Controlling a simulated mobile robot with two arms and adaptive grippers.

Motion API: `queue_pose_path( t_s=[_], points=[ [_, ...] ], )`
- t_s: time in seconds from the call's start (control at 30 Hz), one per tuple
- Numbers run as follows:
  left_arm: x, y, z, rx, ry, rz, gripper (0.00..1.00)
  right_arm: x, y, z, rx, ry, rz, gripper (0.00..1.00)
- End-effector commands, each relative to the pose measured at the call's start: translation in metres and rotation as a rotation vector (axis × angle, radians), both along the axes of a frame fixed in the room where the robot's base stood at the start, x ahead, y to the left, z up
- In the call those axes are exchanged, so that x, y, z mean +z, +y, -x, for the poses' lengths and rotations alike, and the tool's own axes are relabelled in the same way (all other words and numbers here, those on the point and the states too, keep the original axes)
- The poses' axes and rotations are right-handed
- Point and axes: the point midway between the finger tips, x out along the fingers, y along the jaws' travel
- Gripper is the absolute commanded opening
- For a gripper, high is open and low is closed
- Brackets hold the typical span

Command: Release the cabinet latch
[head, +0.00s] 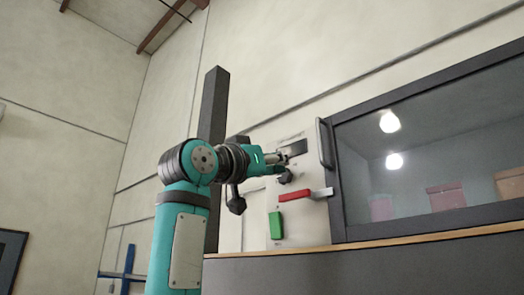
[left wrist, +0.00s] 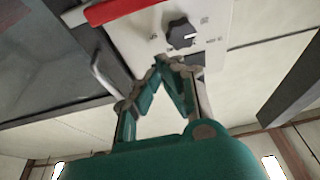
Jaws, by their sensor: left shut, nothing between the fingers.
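A red lever (head: 308,194) with a grey end lies nearly level across the edge between the white control panel (head: 262,205) and the cabinet's dark door frame; it may be the latch. It also shows at the top of the left wrist view (left wrist: 122,9). The cabinet (head: 420,150) has a glass front and an upright grey handle (head: 324,143). My left gripper (head: 284,161) is shut and empty in front of the panel, above the red lever. In the left wrist view its fingertips (left wrist: 166,62) meet just below a dark knob (left wrist: 181,34). My right gripper is out of view.
The knob (head: 285,178) sits on the panel, between a dark display (head: 296,148) and the red lever. A green switch (head: 276,225) is lower down. A dark post (head: 214,105) rises behind my left arm. Bins (head: 445,196) show behind the glass.

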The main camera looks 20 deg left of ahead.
Motion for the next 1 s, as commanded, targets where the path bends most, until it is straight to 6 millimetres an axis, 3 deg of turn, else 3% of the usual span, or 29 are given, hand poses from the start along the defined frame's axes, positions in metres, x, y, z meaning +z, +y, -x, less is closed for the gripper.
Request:
queue_pose_path(
  t_s=[0.03,0.1,0.2,0.43,1.0],
  points=[
    [0.009,-0.004,-0.012,0.000,0.005,-0.001,0.00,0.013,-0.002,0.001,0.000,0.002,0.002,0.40],
    [0.004,-0.007,-0.021,0.001,0.004,-0.002,0.00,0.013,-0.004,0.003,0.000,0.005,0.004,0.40],
    [-0.015,-0.006,-0.018,0.001,0.001,-0.001,0.00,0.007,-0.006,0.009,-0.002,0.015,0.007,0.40],
    [-0.033,-0.006,-0.017,0.000,0.002,-0.002,0.00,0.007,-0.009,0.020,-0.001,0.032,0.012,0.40],
    [-0.035,-0.005,-0.021,0.000,0.007,0.014,0.00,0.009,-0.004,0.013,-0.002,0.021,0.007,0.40]
  ],
)
